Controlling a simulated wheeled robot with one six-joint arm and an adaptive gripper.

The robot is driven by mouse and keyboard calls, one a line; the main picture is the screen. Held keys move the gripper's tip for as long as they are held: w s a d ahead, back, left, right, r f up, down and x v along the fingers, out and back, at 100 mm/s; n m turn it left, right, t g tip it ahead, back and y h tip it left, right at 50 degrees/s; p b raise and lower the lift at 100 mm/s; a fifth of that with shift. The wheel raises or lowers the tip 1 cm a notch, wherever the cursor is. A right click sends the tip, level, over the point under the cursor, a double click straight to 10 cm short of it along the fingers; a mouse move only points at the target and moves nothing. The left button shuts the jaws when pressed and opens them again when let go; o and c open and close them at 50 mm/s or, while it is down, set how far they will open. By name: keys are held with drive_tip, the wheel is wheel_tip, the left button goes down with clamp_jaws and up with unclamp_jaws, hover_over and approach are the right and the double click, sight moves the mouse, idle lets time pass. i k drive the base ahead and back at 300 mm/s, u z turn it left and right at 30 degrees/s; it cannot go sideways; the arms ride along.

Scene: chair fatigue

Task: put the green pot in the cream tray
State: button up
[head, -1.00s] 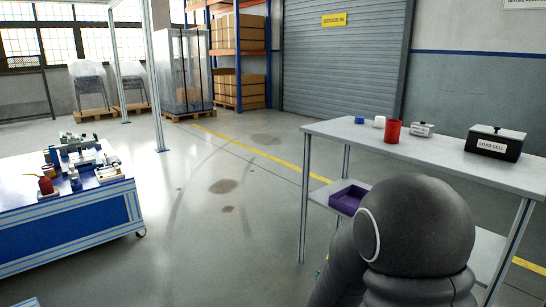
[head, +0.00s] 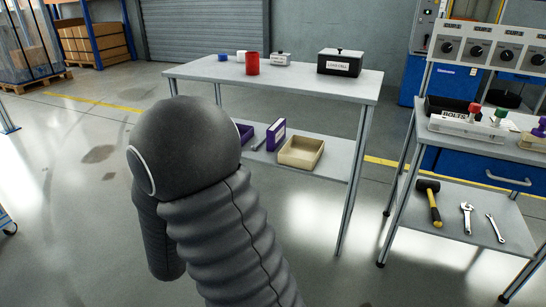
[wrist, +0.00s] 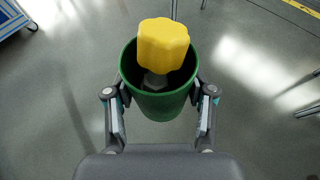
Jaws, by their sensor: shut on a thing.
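In the wrist view my gripper (wrist: 160,110) is shut on the green pot (wrist: 161,106), with one finger on each side of it. A yellow lobed knob (wrist: 163,44) on a grey bolt-like stem sits inside the pot. The pot is held above the bare floor. The cream tray (head: 301,152) lies on the lower shelf of the grey table in the head view, near its right side, and looks empty. My gripper and the pot are hidden in the head view behind my dark arm.
Left of the tray on that shelf are an upright purple box (head: 276,135) and a purple tray (head: 244,132). The tabletop (head: 215,70) overhangs the shelf and bears a red cup (head: 252,63) and a black load-cell box (head: 340,62). A tool cart (head: 455,215) stands right.

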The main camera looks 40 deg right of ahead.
sight(298, 162)
drive_tip(key=u, duration=0.45)
drive_tip(key=i, duration=1.25)
drive_tip(key=z, duration=2.45)
